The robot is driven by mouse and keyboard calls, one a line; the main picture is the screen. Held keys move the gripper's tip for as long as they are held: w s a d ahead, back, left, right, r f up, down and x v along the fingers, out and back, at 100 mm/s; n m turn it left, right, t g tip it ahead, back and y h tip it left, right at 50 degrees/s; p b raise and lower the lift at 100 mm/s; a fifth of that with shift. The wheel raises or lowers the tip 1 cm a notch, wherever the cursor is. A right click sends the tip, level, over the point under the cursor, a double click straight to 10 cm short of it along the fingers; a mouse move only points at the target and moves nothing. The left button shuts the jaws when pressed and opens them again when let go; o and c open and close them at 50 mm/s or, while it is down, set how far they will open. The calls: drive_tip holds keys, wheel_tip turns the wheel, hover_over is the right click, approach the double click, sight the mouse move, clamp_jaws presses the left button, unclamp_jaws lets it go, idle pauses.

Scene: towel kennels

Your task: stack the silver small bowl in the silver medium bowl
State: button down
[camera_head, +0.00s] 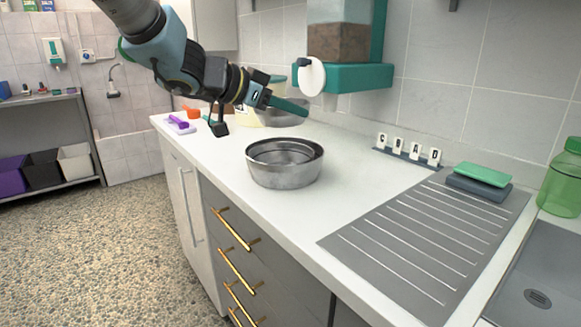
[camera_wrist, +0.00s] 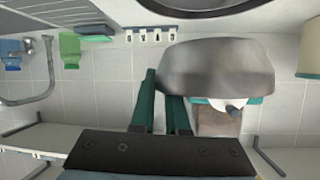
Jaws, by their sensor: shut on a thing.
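The silver medium bowl (camera_head: 283,176) stands upright on the white counter. Its rim (camera_wrist: 205,13) shows at the top edge of the wrist view. My gripper (camera_head: 298,106) is behind and above it in the head view. The gripper (camera_wrist: 162,92) is shut on the silver small bowl (camera_wrist: 215,68), with the fingers at its side wall. In the head view the small bowl (camera_head: 285,119) is partly hidden by the green finger, and its height above the counter is hard to judge. The two bowls are apart.
A wall dispenser (camera_head: 345,77) is close behind my gripper. Letter tags (camera_head: 409,150) stand along the wall. A grey drainer mat (camera_head: 420,245) and a green sponge (camera_head: 482,174) are at the right. A purple brush (camera_head: 179,122) is at the left. Counter around the medium bowl is clear.

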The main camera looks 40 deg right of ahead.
wheel_tip(320, 180, down, 9)
drive_tip(key=shift+r+b, duration=0.15)
drive_tip(key=shift+b, duration=0.85)
drive_tip(key=shift+f, duration=0.6)
drive_tip(key=c, duration=0.9)
unclamp_jaws()
drive_tip(key=shift+r, duration=0.1)
drive_tip(key=shift+r, duration=0.3)
drive_tip(key=p+v, duration=0.1)
drive_tip(key=v, duration=1.1)
drive_tip(key=shift+r, duration=0.2)
drive_tip(key=shift+w, duration=0.1)
